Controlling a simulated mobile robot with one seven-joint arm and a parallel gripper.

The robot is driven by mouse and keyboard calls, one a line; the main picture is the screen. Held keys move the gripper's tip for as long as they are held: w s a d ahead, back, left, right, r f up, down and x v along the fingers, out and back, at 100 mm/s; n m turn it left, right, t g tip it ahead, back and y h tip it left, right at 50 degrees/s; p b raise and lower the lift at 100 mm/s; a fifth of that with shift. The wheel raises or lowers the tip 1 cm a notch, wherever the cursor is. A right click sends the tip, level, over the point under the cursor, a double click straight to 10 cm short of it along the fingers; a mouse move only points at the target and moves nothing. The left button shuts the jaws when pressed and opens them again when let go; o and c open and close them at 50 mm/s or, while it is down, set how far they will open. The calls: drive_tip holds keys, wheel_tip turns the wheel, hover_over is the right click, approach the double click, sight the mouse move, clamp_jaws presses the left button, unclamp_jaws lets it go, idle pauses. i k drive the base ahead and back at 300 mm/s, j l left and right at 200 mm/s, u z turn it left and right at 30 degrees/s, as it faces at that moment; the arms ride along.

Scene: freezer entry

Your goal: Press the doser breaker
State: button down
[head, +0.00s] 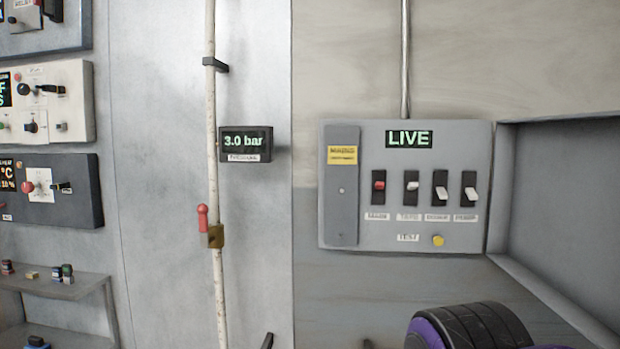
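The two right levers stick out lower than the two left ones. The small labels under them are too blurred to read surely, so I cannot tell which breaker is the doser's. A yellow button (438,240) sits below the row. My gripper is not in view; a purple and black part of my arm shows at the bottom right.
An open grey door or cover (565,215) stands right of the panel. Left are a pipe (212,120) with a red-handled valve (203,218), a 3.0 bar display (245,144), several control boxes and a shelf (50,285) with small parts. The space before the breakers looks clear.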

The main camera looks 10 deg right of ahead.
sight(442, 192)
drive_tip(key=i+j+z, duration=0.1)
drive_tip(key=z, duration=0.25)
drive_tip(key=i+j+z, duration=0.15)
drive_tip(key=z, duration=0.2)
